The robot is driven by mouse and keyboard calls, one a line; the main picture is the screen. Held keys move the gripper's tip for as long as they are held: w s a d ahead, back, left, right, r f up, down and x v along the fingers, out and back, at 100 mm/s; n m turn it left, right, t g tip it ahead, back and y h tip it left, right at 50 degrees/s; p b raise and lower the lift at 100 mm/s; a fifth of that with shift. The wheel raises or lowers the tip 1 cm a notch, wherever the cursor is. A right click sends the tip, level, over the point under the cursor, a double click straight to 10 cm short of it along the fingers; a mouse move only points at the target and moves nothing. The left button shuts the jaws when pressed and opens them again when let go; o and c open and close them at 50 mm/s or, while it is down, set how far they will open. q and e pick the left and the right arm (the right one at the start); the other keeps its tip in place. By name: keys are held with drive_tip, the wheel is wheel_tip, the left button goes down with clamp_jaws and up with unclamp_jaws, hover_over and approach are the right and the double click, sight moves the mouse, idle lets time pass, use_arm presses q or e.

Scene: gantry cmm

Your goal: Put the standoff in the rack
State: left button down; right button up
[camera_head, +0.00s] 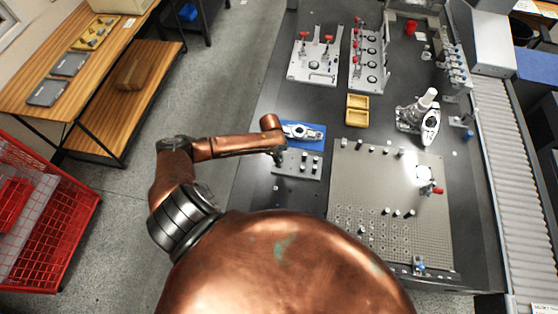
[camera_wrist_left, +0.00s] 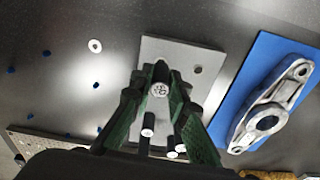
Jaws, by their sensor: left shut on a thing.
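The rack (camera_head: 284,168) is a flat grey plate with round holes and several short cylindrical standoffs, on the dark table. It also shows in the left wrist view (camera_wrist_left: 185,50), with a bare hole near its far right corner. My left gripper (camera_head: 279,160) is at the rack's left part, seen from above. In the left wrist view its green fingers are shut on a light, round-topped standoff (camera_wrist_left: 159,90) over the rack. Other standoffs show below between the fingers. The held standoff's lower end is hidden, so I cannot tell whether it is in a hole. My right gripper is not in view.
A blue mat (camera_head: 318,131) with a metal part (camera_head: 300,131) lies just behind the rack. A perforated fixture plate (camera_head: 390,195) with small pins stands to the right. Dark table is bare left of the rack.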

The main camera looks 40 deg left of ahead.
use_arm(q)
drive_tip(key=shift+f+b, duration=0.3)
drive_tip(key=shift+f, duration=0.6)
idle(0.6)
drive_tip(key=c, duration=2)
unclamp_jaws()
drive_tip(key=shift+o, duration=1)
wheel_tip(320, 180, up, 12)
drive_tip(key=a, duration=0.1)
drive_tip(key=shift+s+a, duration=0.15)
drive_tip(key=shift+s, duration=0.15)
